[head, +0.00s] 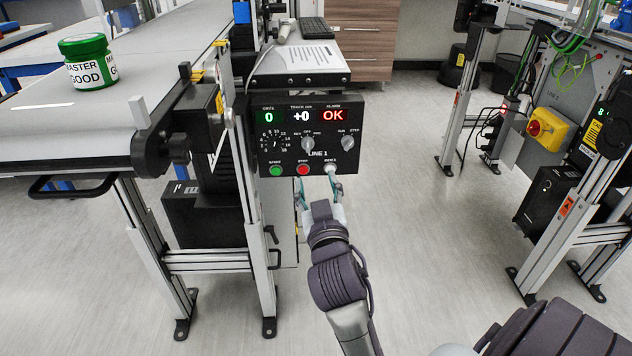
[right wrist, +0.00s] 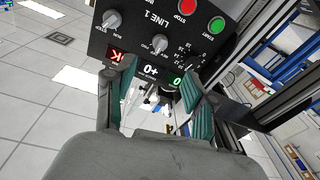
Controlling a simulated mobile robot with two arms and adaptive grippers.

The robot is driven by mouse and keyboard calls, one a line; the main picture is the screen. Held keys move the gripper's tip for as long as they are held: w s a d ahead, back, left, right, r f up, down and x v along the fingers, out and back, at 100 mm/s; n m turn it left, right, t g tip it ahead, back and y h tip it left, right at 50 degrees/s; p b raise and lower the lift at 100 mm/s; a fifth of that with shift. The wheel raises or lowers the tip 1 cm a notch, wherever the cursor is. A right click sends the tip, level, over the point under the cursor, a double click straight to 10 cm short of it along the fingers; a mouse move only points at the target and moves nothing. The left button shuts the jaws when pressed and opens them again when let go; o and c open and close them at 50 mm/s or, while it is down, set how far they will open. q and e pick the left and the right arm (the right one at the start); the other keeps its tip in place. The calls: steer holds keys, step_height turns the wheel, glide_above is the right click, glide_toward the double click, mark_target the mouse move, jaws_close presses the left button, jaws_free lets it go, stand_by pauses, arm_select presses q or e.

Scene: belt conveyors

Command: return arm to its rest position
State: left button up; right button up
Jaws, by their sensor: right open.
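My right arm (head: 335,275) reaches up from the bottom of the head view toward the LINE 1 control panel (head: 316,120). My right gripper (head: 320,186) is open and empty just below the panel's lower edge, near the white reset button (head: 330,168). In the right wrist view, the two green-padded fingers of the right gripper (right wrist: 159,75) stand apart in front of the panel (right wrist: 140,38). Contact with the panel cannot be told. The panel displays read 0, +0 and a red OK under ALARM. My left gripper is out of view.
A conveyor (head: 50,130) on metal legs stands at left, carrying a green-lidded jar (head: 88,62). A shelf with a paper (head: 298,60) sits above the panel. Another machine frame with a yellow switch box (head: 548,130) stands at right. The floor (head: 440,230) between is clear.

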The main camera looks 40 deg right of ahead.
stand_by(0.3)
